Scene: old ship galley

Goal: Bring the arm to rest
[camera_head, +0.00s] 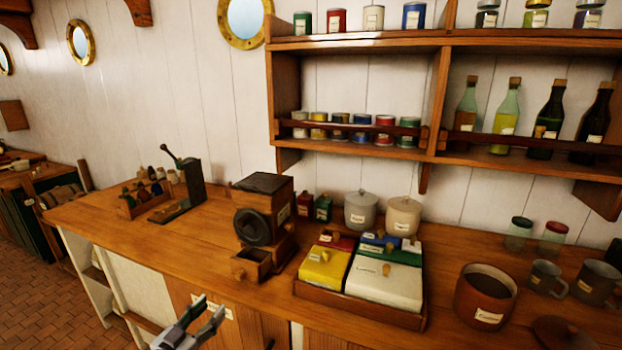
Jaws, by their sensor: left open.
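My left gripper (207,318) shows at the bottom of the head view, in front of the wooden counter's front edge. Its two fingers are apart and nothing is between them. Only the gripper's end shows; the rest of the arm is out of the picture. The wooden counter (110,228) lies beyond it. The nearest thing on the counter is the coffee grinder (266,200) with its small drawer (250,265) pulled out. My right gripper is not in the picture.
A wooden tray with lidded boxes (385,285), a brown pot (486,297) and mugs (547,278) stand on the right of the counter. A shelf (350,153) with tins and bottles hangs above. The counter's front left is bare.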

